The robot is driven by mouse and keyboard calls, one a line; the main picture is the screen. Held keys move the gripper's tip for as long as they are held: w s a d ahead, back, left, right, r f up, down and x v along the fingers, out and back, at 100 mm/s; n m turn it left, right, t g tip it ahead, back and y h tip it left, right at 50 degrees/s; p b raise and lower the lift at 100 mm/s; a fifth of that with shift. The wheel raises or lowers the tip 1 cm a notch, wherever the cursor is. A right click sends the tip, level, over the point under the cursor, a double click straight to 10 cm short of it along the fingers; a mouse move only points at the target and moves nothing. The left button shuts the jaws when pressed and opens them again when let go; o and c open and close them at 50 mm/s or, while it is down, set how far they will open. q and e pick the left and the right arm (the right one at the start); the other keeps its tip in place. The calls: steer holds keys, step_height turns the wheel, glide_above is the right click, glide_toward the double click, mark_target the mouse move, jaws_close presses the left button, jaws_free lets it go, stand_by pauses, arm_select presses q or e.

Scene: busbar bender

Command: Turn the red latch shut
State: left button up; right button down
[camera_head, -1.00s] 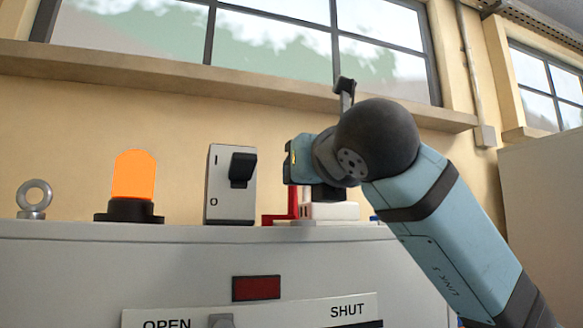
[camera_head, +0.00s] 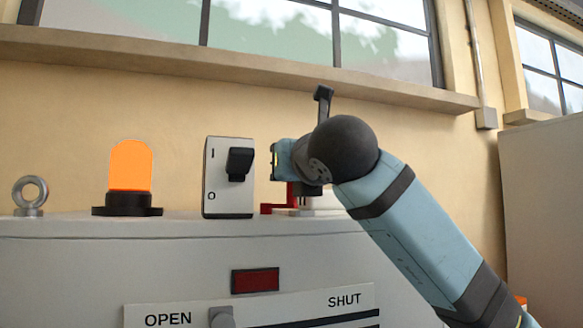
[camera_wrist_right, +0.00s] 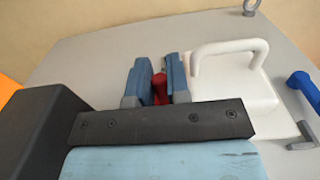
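The red latch (camera_head: 277,208) stands on top of the grey cabinet, right of the switch box. Its lower part shows in the head view; the rest is behind my right gripper (camera_head: 278,172). In the right wrist view the red latch (camera_wrist_right: 160,88) sits between the two blue fingers of my right gripper (camera_wrist_right: 158,80). The fingers are close together with the red part filling the gap, so the gripper looks shut on it. My left gripper is not in view.
The grey cabinet (camera_head: 120,260) carries a switch box (camera_head: 215,190), an orange lamp (camera_head: 131,165) and a ring bolt (camera_head: 30,195). A white handled block (camera_wrist_right: 230,75) stands close beside the fingers, with a blue part (camera_wrist_right: 303,85) beyond. An OPEN/SHUT plate (camera_head: 280,305) is on the front.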

steer(key=shift+w+d+f+y+b, duration=0.15)
steer(key=shift+y+b, duration=0.15)
steer(key=shift+b, duration=0.2)
steer(key=shift+w+d+f+n+g+y+b, duration=0.15)
steer(key=shift+n+g+y+b, duration=0.15)
steer(key=shift+n+y+b, duration=0.25)
steer(key=shift+w+a+r+n+g+y+b, duration=0.15)
steer(key=shift+n+g+y+b, duration=0.15)
steer(key=shift+n+y+b, duration=0.25)
steer(key=shift+w+d+n+g+y, duration=0.15)
steer(key=shift+n+g+y, duration=0.2)
steer(key=shift+y, duration=0.25)
steer(key=shift+w+n+g+y+b, duration=0.35)
steer(key=shift+n+g+y, duration=0.4)
steer(key=shift+y, duration=0.25)
steer(key=shift+r, duration=0.2)
steer(key=c, duration=1.1)
jaws_free()
steer(key=shift+s, duration=0.15)
